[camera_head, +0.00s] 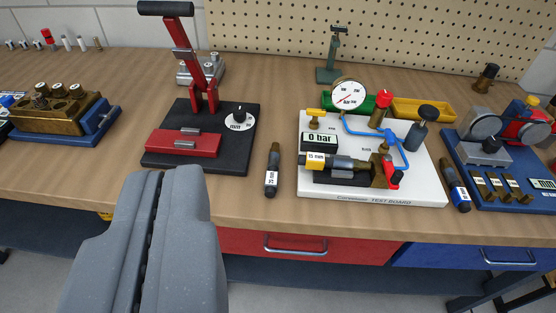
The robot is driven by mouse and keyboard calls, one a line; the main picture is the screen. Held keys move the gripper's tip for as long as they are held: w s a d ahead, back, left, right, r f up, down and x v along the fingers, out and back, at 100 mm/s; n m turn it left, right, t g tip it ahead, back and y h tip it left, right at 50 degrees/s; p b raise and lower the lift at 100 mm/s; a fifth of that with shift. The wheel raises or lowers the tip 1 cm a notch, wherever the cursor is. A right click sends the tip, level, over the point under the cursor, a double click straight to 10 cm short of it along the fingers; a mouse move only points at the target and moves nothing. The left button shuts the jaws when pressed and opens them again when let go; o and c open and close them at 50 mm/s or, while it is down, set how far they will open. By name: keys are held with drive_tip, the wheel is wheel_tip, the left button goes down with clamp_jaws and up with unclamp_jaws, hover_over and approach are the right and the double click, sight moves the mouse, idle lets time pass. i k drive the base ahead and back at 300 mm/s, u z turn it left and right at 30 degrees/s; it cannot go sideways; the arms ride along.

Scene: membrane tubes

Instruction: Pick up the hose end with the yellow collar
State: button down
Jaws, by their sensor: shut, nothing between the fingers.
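My gripper (161,178) shows large at the lower left, in front of the bench, with its two grey fingers shut together and nothing between them. I cannot make out a hose end with a yellow collar for certain. A part with a yellow-edged "15 mm" label (316,160) lies on the white test board (415,189), joined to a grey and brass fitting (350,164). It is to the right of my gripper and apart from it. A blue tube (358,133) curves over the same board.
A black-based press with a red lever (201,90) stands just beyond my gripper. Dark marker-like tools (272,168) lie beside the board. A brass block on a blue base (62,115) is at left, a blue-based device (495,150) at right. Bare wood (235,190) lies along the front edge.

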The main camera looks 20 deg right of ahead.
sight(334, 163)
drive_tip(key=u, duration=1.9)
drive_tip(key=k, duration=1.9)
drive_tip(key=z, duration=1.5)
drive_tip(key=i, duration=1)
drive_tip(key=u, duration=0.05)
